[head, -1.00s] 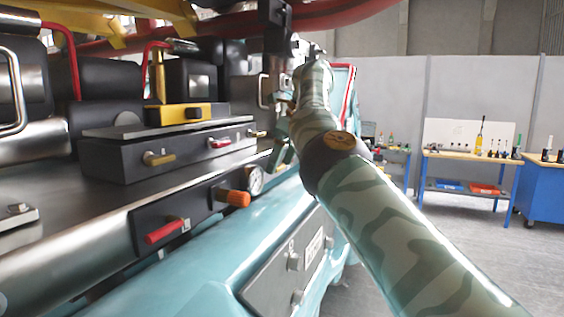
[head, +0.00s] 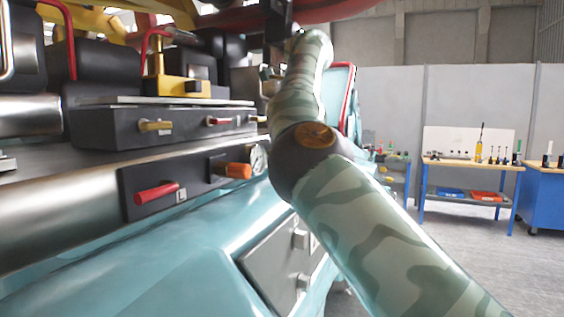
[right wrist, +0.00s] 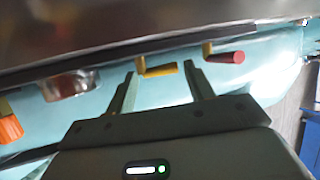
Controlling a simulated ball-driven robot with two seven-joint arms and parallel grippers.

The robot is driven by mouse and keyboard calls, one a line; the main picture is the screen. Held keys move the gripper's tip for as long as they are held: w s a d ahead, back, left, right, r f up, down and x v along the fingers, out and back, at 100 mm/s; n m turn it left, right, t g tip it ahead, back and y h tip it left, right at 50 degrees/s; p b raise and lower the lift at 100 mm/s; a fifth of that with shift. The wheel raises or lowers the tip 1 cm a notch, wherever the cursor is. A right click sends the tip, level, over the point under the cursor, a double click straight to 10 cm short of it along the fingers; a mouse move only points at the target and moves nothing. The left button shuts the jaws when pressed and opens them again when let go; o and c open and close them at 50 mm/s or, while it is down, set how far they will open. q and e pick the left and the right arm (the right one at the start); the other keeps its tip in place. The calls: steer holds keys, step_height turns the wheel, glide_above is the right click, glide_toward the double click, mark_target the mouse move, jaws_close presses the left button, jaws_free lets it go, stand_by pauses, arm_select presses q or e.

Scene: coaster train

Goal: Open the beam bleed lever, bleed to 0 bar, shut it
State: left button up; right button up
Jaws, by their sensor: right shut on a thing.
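In the right wrist view, my right gripper (right wrist: 160,75) is shut on a yellow lever (right wrist: 160,71), its fingers at either end of the handle. A red lever (right wrist: 230,57) sticks out just right of the fingers. No readable label shows which is the beam bleed lever. My right arm hides this spot in the head view. A round gauge (head: 258,159) with a pale dial sits beside an orange knob (head: 236,170); its reading is too small to tell. The gauge (right wrist: 70,85) and knob (right wrist: 10,128) also show in the wrist view. My left gripper is not in view.
A red lever (head: 158,194) marked L sits on a dark panel. A teal body (head: 150,260) lies below. A workbench (head: 468,165) stands far right.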

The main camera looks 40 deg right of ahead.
steer(key=shift+a+f+b, duration=0.15)
steer(key=shift+f+b, duration=0.05)
steer(key=shift+b, duration=0.1)
steer(key=shift+r+h, duration=0.3)
steer(key=o, duration=1)
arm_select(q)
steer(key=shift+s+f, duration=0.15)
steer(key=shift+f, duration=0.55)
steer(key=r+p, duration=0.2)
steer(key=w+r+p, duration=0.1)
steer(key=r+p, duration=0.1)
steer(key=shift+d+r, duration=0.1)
arm_select(e)
steer(key=v, duration=1.6)
steer(key=shift+s, duration=0.25)
